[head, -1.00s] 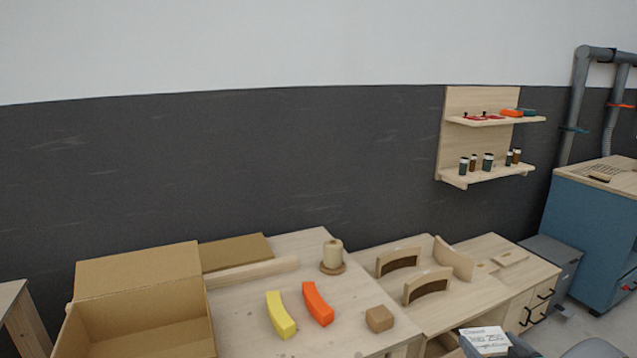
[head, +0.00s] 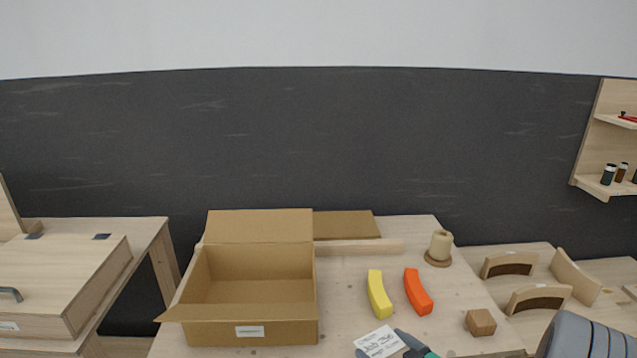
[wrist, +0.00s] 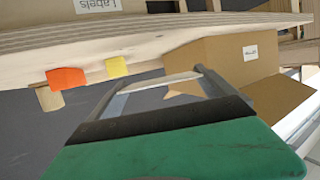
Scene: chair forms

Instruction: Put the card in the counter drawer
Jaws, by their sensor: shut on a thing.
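The white card (head: 380,342) with handwriting shows at the bottom of the head view, in front of the table's near edge. My gripper (head: 402,347) is shut on it. In the wrist view the card (wrist: 165,83) is seen nearly edge-on as a pale strip between the two fingers of my gripper (wrist: 160,84). I cannot make out the counter drawer in the views from now.
A wooden table (head: 345,320) carries an open cardboard box (head: 250,325), a yellow curved piece (head: 378,294), an orange curved piece (head: 418,292), a wooden block (head: 480,322) and a spool (head: 440,247). A lidded wooden case (head: 60,280) with a handle stands on the left bench.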

